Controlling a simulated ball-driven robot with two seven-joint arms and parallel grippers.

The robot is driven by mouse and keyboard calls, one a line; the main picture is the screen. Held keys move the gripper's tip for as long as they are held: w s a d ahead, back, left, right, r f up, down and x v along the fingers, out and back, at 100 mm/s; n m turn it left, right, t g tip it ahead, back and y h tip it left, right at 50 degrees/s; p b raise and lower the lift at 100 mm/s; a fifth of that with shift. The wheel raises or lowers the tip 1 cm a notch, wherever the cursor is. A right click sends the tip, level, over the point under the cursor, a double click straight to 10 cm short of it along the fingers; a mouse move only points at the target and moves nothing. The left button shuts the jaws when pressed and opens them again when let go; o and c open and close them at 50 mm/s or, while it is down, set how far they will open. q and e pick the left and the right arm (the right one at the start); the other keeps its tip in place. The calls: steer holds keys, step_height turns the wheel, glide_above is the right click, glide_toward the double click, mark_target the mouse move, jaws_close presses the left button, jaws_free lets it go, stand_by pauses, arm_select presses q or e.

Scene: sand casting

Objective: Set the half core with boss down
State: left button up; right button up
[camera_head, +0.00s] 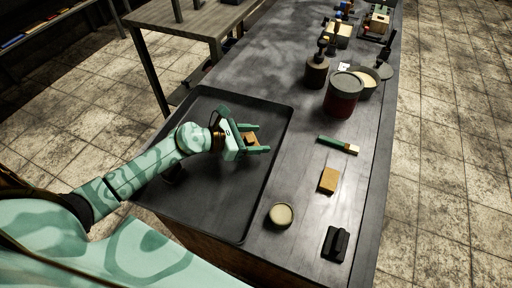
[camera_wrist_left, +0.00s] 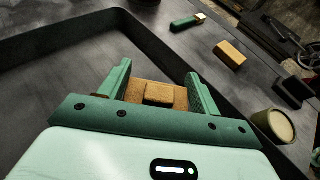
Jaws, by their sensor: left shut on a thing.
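My left gripper (camera_head: 258,139) is over the right part of the dark shallow tray (camera_head: 281,124). It is shut on the half core with boss (camera_head: 249,138), a tan sandy piece with a raised block in its middle. In the left wrist view the core (camera_wrist_left: 152,94) sits between the two green fingers (camera_wrist_left: 158,72), with its boss facing the camera. I cannot tell whether the core touches the tray floor. My right gripper is not in view.
Right of the tray lie a green-handled brush (camera_head: 338,145), a tan block (camera_head: 329,180), a round tin (camera_head: 281,215) and a black object (camera_head: 336,243). A dark red pot (camera_head: 342,95) stands further back. The tray's far area (camera_head: 215,105) is bare.

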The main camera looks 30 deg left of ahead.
arm_select(q)
steer(key=shift+w+f+b, duration=0.1)
steer(key=shift+f+b, duration=0.5)
steer(key=shift+f, duration=1.05)
steer(key=shift+f, duration=0.2)
steer(key=o, duration=1)
steer(key=shift+r, duration=0.2)
steer(key=shift+s+a+r, duration=0.1)
steer(key=shift+s+a, duration=0.1)
steer(key=shift+a, duration=0.05)
steer(key=p+v, duration=0.1)
steer(key=v, duration=1)
steer(key=shift+s+r, duration=0.15)
steer(key=shift+r, duration=0.05)
